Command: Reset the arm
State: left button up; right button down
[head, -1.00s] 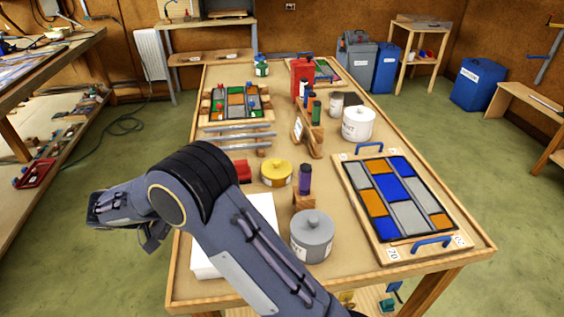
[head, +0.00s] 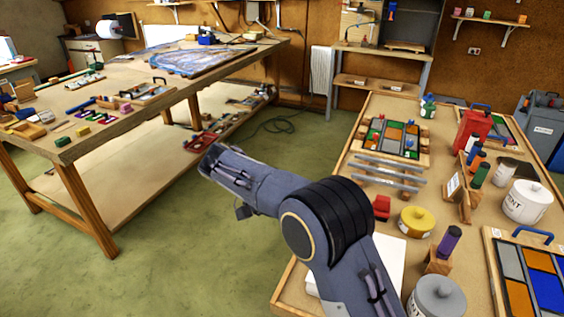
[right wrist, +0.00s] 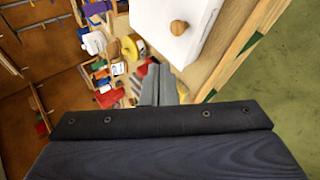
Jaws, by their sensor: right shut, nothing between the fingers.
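My right gripper (right wrist: 158,85) shows in the right wrist view, its two grey fingers together with nothing between them. It points over the table, near a white block (right wrist: 170,25) with a round wooden knob (right wrist: 179,27). In the head view one arm of mine enters from the bottom, bends at a dark elbow and reaches left over the floor gap beside the table. I cannot make out its fingertips there. A white slab (head: 388,262) lies partly hidden behind that arm. My left gripper is in neither view.
The panel table (head: 284,296) holds a yellow tin (head: 416,222), a grey pot (head: 437,298), a white pot (head: 526,203), a purple bottle (head: 449,242) and coloured glass panels (head: 530,280). A wooden workbench (head: 62,152) stands left.

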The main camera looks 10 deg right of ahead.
jog(key=s+d+r+n+y, duration=0.1)
jog(key=s+d+r+y, duration=0.1)
jog(key=s+d+y, duration=0.75)
jog(key=s+f+t+y, duration=0.1)
jog(key=s+t+y, duration=0.1)
jog(key=s, duration=0.8)
jog(key=s+f+t+y, duration=0.1)
jog(key=s+t, duration=0.3)
jog(key=s, duration=0.6)
jog(key=shift+d+f+m+t+y, duration=0.3)
jog(key=shift+f+y, duration=0.05)
jog(key=shift+y, duration=0.3)
